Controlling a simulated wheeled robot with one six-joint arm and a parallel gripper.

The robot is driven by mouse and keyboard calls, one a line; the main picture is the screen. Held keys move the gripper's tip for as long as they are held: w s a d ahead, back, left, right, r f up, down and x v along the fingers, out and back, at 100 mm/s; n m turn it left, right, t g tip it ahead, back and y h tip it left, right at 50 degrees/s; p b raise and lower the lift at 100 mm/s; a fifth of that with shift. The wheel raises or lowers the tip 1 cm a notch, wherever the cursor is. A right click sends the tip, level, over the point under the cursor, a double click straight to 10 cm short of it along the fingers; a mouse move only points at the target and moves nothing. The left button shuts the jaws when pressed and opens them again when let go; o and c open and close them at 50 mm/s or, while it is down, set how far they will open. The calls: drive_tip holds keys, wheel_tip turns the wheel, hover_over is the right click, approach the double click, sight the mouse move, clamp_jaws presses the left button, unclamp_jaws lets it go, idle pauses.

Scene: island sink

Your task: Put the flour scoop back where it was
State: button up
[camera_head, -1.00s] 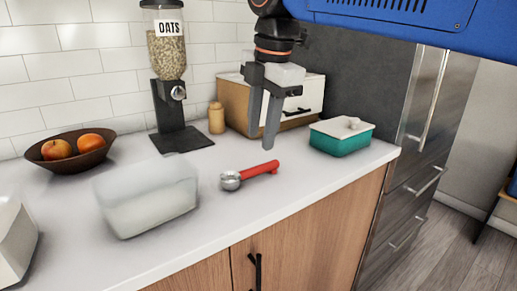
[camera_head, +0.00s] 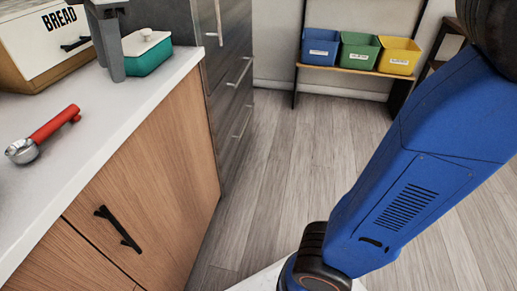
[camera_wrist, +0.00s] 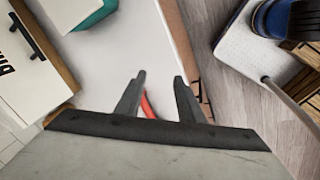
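The flour scoop (camera_head: 42,135) lies on the white counter, its round metal bowl toward the left and its red handle pointing up and right. My gripper (camera_head: 112,72) hangs above the counter, beyond the scoop's handle and beside the teal dish. In the wrist view my gripper (camera_wrist: 159,76) has its two dark fingers spread apart with nothing held between them. Part of the red scoop handle (camera_wrist: 148,104) shows below, between the fingers; the rest of the scoop is hidden there by the gripper body.
A bread box (camera_head: 60,45) stands at the back left. A teal dish with a white lid (camera_head: 148,58) sits near the counter's right end. Beyond are steel drawers (camera_head: 228,90), open floor, and a bench with blue (camera_head: 320,48), green (camera_head: 358,52) and yellow bins (camera_head: 398,58).

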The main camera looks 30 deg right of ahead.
drive_tip(key=s+d+f+m+t, duration=0.1)
drive_tip(key=s+d+f+m, duration=0.1)
drive_tip(key=d+f+m, duration=0.55)
drive_tip(key=s+d+f+m, duration=0.2)
drive_tip(key=d+f+m, duration=0.15)
drive_tip(key=d, duration=0.75)
drive_tip(key=s+d+f+m+h, duration=0.1)
drive_tip(key=s+d+f+m, duration=0.4)
drive_tip(key=f, duration=0.3)
drive_tip(key=s+d+f+m+t, duration=0.1)
drive_tip(key=s+d+f+m, duration=0.4)
drive_tip(key=d+f, duration=0.1)
drive_tip(key=shift+f+m+t+h, duration=0.3)
drive_tip(key=shift+f+h, duration=0.1)
drive_tip(key=shift+f, duration=0.5)
drive_tip(key=shift+c, duration=0.5)
